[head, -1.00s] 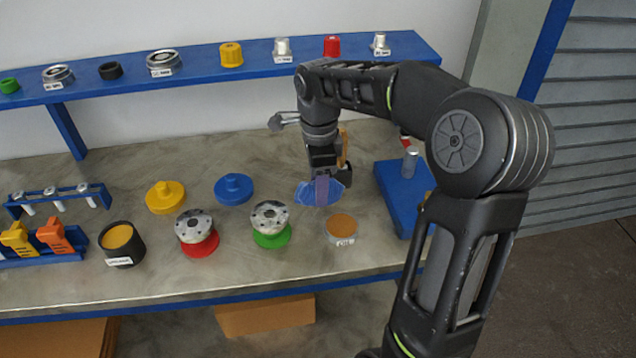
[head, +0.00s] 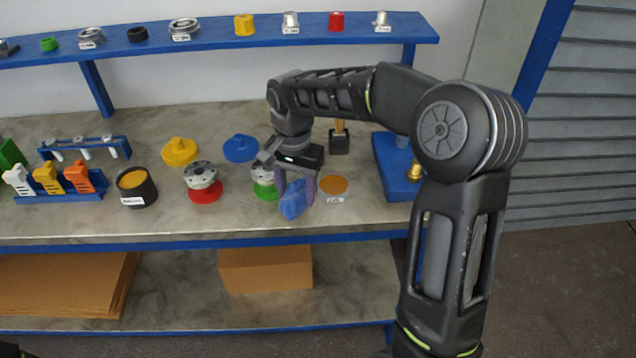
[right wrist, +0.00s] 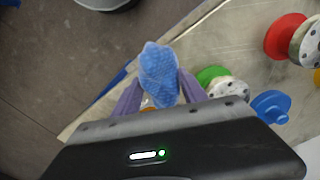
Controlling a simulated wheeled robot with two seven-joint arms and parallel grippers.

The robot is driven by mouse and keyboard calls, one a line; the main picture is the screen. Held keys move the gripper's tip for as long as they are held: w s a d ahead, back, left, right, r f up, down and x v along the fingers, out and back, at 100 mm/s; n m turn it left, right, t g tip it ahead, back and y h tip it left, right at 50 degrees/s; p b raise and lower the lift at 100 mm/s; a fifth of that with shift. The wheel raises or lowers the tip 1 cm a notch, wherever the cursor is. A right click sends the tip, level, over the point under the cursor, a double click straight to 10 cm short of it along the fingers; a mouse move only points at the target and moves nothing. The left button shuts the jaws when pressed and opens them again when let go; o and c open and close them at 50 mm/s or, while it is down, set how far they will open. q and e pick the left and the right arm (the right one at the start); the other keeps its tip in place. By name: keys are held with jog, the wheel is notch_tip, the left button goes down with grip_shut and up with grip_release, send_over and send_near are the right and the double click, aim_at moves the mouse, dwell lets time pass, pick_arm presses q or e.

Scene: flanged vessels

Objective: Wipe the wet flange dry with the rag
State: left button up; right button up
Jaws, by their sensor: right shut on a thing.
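My right gripper (head: 298,190) is shut on the blue rag (head: 292,201), which hangs bunched between its fingers. The rag also shows between the fingers in the right wrist view (right wrist: 159,72). In the head view the gripper and rag are in front of the green-based flange (head: 262,180), hiding its right part. In the right wrist view this flange (right wrist: 228,87) lies to the right of the rag, apart from it in the picture. The red-based flange (head: 202,176) stands to its left. I cannot tell which flange is wet. My left gripper is not in view.
A yellow lid (head: 180,150) and a blue lid (head: 241,147) lie behind the flanges. A black cup (head: 136,190) is at left, an orange-topped dish (head: 333,185) at right. The front bench strip is clear.

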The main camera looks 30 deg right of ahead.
jog(key=w+a+f+n, duration=0.2)
jog(key=a+f+n, duration=0.1)
jog(key=a+n, duration=0.6)
jog(key=shift+w+n, duration=0.25)
jog(key=shift+n, duration=0.65)
